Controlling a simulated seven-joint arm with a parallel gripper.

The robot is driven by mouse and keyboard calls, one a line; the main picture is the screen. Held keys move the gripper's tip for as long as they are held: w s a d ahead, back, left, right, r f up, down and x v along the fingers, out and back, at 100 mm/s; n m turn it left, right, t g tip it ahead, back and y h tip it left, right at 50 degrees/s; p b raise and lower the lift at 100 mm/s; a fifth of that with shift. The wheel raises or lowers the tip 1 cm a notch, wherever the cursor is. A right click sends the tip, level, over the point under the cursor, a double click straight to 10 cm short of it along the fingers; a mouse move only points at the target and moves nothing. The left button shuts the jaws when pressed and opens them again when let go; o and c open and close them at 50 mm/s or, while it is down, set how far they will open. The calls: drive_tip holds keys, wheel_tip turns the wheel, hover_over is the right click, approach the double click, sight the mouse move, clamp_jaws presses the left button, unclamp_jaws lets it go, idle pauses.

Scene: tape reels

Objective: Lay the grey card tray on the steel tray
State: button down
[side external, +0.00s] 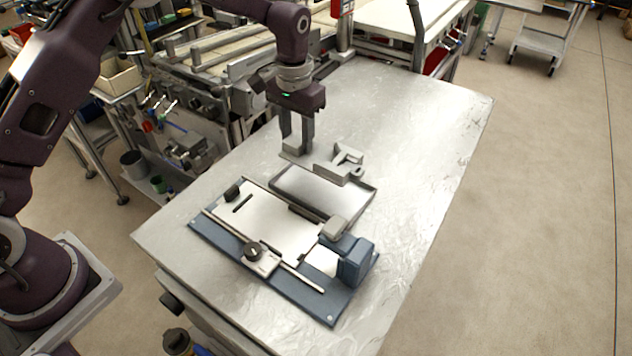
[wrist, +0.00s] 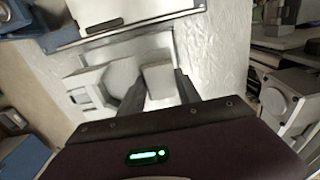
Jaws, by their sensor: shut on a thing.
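The grey card tray (side external: 346,159) is a small grey piece with raised blocks and a round eye at one end. My gripper (side external: 297,149) is shut on it at its left part in the side view. In the wrist view, a grey block of the card tray (wrist: 118,76) sits between the fingers of my gripper (wrist: 160,80). The steel tray (side external: 290,186), shallow with a dark rim, lies just in front of it in the side view. The card tray's height above the table is unclear.
A blue-based splicing fixture (side external: 270,228) with a white plate, rail and black knob stands in front of the steel tray. The metal table (side external: 410,130) is clear to the right and back. Workshop benches and machinery stand behind.

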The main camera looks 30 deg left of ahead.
sight(299, 177)
wheel_tip(299, 177, down, 8)
drive_tip(key=shift+f, duration=0.35)
